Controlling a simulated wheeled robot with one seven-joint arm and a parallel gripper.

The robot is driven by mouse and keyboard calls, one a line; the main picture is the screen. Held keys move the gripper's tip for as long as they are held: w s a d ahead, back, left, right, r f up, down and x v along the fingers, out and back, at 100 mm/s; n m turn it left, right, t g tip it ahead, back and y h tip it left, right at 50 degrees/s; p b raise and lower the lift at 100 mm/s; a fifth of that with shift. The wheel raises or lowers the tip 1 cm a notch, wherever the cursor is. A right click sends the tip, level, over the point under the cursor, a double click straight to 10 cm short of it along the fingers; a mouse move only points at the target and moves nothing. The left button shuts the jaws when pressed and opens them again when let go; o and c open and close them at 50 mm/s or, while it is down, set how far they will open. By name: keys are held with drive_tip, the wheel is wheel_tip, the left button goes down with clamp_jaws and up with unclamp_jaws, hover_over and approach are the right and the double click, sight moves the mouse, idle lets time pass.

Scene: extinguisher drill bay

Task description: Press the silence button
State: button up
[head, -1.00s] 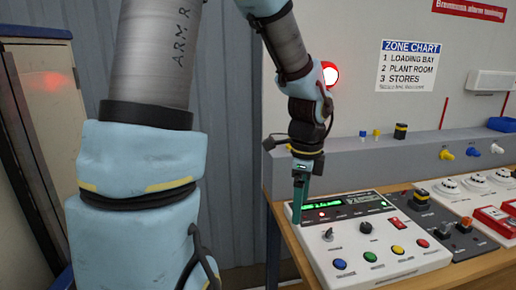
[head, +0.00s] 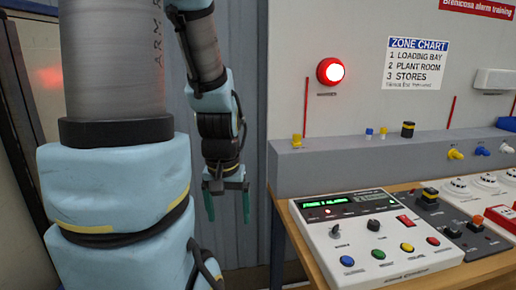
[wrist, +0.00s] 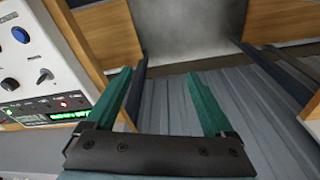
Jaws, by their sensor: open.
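The white alarm panel (head: 388,262) lies on the wooden bench, with a lit green display (head: 325,201) and a small red light. Along its front are a blue button (head: 347,261), a green button (head: 378,254), a yellow button (head: 407,247) and a red button (head: 433,241). Their labels are too small to read, so I cannot tell which one is silence. My gripper (head: 228,208) is open and empty, fingers down, left of the panel and clear of it. In the wrist view its green fingers (wrist: 160,78) are spread, with part of the panel (wrist: 30,70) at left.
A black knob (head: 374,226), a small lever (head: 335,231) and a red rocker switch (head: 405,221) also sit on the panel. A lit red beacon (head: 330,71) is on the wall behind. A grey ledge (head: 350,165) runs behind the bench. More devices stand at right.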

clamp_jaws()
idle(0.5)
idle(0.9)
